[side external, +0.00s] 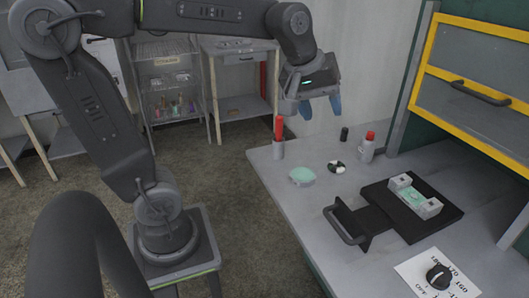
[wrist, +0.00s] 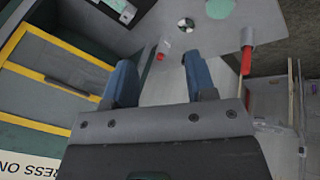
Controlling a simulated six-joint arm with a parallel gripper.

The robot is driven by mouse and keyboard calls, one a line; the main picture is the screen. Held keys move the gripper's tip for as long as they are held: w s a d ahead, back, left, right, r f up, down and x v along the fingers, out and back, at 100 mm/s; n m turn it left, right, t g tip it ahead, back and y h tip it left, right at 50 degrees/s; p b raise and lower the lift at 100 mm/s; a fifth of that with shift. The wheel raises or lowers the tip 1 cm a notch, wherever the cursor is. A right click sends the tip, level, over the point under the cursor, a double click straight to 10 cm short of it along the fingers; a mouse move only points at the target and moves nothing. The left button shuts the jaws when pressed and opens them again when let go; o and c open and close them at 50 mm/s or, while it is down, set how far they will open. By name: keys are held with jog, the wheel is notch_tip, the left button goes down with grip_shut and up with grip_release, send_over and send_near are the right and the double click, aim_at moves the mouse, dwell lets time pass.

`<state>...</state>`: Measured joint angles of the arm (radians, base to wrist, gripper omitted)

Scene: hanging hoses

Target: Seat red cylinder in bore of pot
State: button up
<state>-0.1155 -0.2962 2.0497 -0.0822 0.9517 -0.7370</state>
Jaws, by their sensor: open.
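My gripper (side external: 320,106) is open and empty, its two blue fingers hanging above the far end of the grey table. It also shows open in the wrist view (wrist: 158,66). A tall red cylinder (side external: 279,126) stands upright in a grey cup (side external: 278,149) at the table's far left corner; it shows at the right in the wrist view (wrist: 246,61). A short grey pot-like body (side external: 366,153) with a red top (side external: 370,135) stands near the back wall; its red top shows between the fingers in the wrist view (wrist: 160,57). I cannot tell whether that top is a separate piece. No bore is visible.
A small black cylinder (side external: 344,134), a black-and-white disc (side external: 336,167) and a teal piece (side external: 302,176) lie nearby. A black plate (side external: 385,207) carries grey blocks. A knob (side external: 438,276) sits at the front. A yellow-framed cabinet (side external: 425,75) rises at right.

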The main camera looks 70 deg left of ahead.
jog(key=s+d+f+m, duration=0.1)
jog(key=s+f+m, duration=0.2)
jog(key=s+m, duration=0.2)
jog(key=s+d+f+m, duration=0.1)
jog(key=s+f+m, duration=0.2)
jog(key=s+m, duration=0.2)
jog(key=s, duration=0.3)
jog(key=shift+d+t, duration=0.3)
jog(key=shift+d, duration=0.05)
